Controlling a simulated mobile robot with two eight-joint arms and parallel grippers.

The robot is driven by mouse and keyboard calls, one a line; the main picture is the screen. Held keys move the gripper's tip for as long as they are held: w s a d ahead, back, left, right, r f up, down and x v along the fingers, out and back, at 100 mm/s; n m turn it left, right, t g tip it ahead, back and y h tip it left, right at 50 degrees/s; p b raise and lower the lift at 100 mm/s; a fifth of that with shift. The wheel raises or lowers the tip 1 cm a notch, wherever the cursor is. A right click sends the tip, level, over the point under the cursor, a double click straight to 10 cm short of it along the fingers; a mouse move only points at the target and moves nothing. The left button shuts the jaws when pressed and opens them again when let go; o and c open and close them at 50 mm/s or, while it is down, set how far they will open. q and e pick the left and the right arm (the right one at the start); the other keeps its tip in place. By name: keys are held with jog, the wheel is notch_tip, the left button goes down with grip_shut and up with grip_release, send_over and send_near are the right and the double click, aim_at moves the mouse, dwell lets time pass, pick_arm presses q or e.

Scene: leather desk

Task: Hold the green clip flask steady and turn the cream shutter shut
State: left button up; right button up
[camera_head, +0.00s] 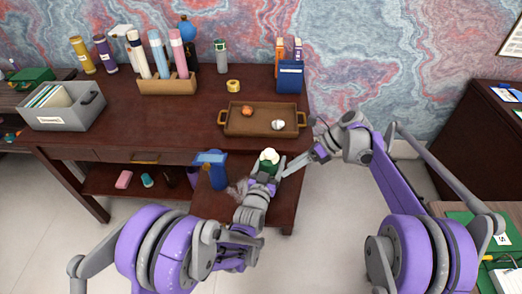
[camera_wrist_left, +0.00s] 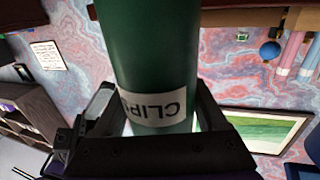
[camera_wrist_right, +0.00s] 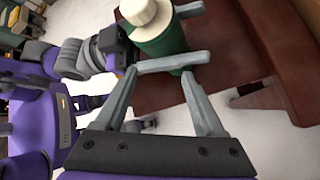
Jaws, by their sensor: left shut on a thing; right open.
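The green clip flask (camera_head: 267,169) has a cream shutter (camera_head: 269,156) on top. My left gripper (camera_head: 262,181) is shut around the flask's body. In the right wrist view the cream shutter (camera_wrist_right: 138,10) is at the top edge, above the green body (camera_wrist_right: 163,45). My right gripper (camera_wrist_right: 160,74) is open and empty, close beside the flask, with its fingertips below the shutter in the picture. Contact is unclear.
A brown tray (camera_head: 240,122) with an orange ball and a white item lies on the desk behind the flask. A blue container (camera_head: 214,168) stands left of the flask on the lower surface. A grey bin (camera_head: 63,118) and upright bottles stand farther back.

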jog(key=s+f+t+y, duration=0.2)
jog(key=s+y, duration=0.1)
jog(key=y, duration=0.1)
jog(key=n+t+y, duration=0.2)
jog(key=t+y, duration=0.2)
jog(key=t, duration=0.1)
send_near(270, 154)
jog(key=w+a, duration=0.1)
jog(key=x, duration=1.2)
jog(key=shift+w+f, duration=0.2)
jog(key=shift+f, duration=0.15)
grip_shut()
